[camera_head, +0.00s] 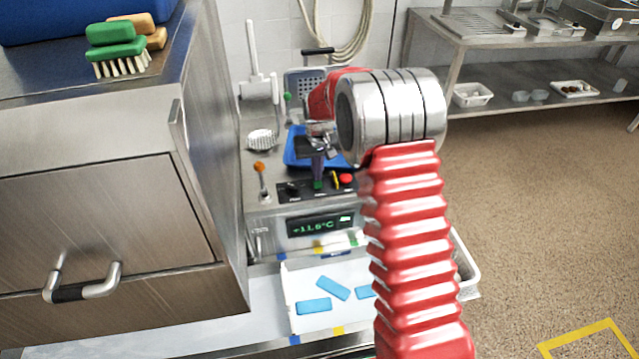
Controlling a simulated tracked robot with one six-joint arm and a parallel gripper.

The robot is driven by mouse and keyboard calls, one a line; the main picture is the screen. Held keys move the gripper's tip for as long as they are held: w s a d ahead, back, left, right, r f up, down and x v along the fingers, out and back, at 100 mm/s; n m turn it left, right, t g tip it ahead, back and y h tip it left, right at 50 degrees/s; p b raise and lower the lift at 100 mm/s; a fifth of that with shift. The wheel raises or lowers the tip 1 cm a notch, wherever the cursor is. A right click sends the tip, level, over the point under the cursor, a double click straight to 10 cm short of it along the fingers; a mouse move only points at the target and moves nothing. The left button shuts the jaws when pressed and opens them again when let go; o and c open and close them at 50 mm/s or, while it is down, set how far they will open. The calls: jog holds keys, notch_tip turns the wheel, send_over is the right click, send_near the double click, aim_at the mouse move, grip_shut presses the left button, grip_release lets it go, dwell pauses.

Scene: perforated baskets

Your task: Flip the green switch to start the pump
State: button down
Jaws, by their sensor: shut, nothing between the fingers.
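A small green switch (318,184) shows on the control panel (303,189) of the steel unit, just above its digital display. My gripper (317,168) points down at the panel with its fingers shut and nothing between them. Its tip appears directly over or against the green switch and hides part of it; I cannot tell whether they touch. The switch's position is too small to read.
The display (319,225) glows green. A blue tray (297,155) lies behind my gripper. A steel cabinet (100,200) stands close on the left; open floor lies right.

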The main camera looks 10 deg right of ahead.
aim_at(319, 187)
notch_tip(319, 187, up, 7)
dwell(1.0)
jog(key=shift+f, duration=0.15)
jog(key=s+f, duration=0.2)
jog(key=s, duration=0.1)
jog(key=shift+f+g, duration=0.2)
jog(key=shift+g, duration=0.2)
jog(key=s+r+t, duration=0.1)
jog(key=s+r, duration=0.5)
jog(key=s, duration=0.6)
jog(key=s+r+t, duration=0.2)
jog(key=s+r, duration=0.4)
jog(key=s, duration=0.6)
jog(key=s+r+t, duration=0.1)
jog(key=s+r, duration=0.5)
jog(key=s, duration=0.6)
jog(key=shift+d+r+t, duration=0.2)
jog(key=shift+r+t, duration=0.1)
